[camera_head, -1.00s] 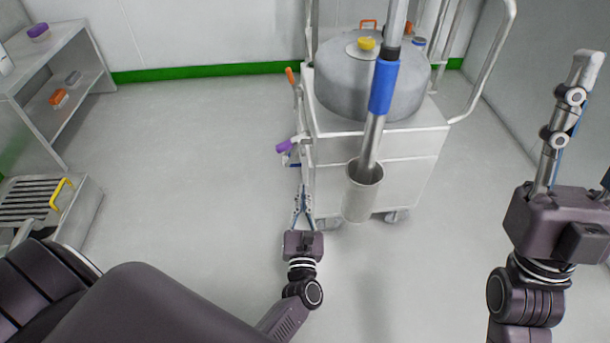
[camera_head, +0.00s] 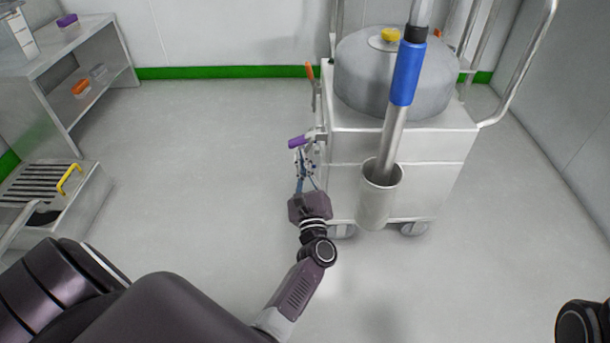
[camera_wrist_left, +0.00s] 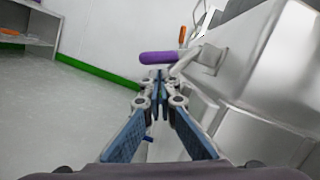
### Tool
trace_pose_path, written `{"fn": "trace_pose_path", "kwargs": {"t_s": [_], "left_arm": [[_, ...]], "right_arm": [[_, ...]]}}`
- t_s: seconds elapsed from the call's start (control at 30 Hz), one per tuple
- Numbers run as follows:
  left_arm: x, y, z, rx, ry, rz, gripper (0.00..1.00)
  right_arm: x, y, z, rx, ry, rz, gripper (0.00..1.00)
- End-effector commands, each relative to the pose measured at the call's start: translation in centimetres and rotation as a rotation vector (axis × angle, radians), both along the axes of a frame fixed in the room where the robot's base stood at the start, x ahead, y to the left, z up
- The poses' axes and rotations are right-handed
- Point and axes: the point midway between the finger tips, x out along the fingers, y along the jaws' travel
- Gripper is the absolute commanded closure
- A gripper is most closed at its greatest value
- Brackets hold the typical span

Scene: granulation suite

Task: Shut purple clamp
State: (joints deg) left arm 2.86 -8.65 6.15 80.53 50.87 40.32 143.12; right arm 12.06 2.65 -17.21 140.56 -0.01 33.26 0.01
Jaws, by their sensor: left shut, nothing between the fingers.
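The purple clamp handle (camera_head: 298,142) sticks out to the left from the side of the white cart, on a metal bracket. In the left wrist view the purple handle (camera_wrist_left: 165,57) lies just beyond and above my fingertips. My left gripper (camera_head: 301,157) is shut and empty, just below the handle in the head view. It also shows in the left wrist view (camera_wrist_left: 159,77) with its blue-padded fingers meeting at the tips. I cannot tell whether the tips touch the handle. My right gripper is out of view.
The white cart (camera_head: 432,180) carries a grey drum (camera_head: 372,82) and a grey cup (camera_head: 376,205) holding a blue-gripped pole (camera_head: 407,75). An orange-tipped lever (camera_head: 311,75) stands above the clamp. A metal shelf (camera_head: 95,40) stands at left. The floor left of the cart is clear.

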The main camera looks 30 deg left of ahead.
Motion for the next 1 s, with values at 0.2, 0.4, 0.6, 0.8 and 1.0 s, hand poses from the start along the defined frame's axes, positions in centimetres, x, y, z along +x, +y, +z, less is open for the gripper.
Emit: {"fn": "trace_pose_path", "kwargs": {"t_s": [0.2, 0.4, 0.6, 0.8, 1.0], "left_arm": [[0.82, 0.68, 0.19, -0.001, 0.002, -0.001, 1.00], [0.81, 0.67, 0.20, 0.000, 0.002, -0.001, 1.00], [0.77, 0.71, 0.27, 0.009, 0.008, -0.001, 1.00], [0.63, 0.91, 0.46, 0.044, 0.032, 0.000, 1.00], [0.55, 1.04, 0.62, 0.068, 0.047, 0.001, 1.00]], "right_arm": [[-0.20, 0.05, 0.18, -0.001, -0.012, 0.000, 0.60], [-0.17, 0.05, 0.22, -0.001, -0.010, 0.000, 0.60], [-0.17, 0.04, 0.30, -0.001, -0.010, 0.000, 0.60], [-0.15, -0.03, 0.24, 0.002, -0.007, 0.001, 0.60], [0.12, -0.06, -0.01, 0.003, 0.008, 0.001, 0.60]]}}
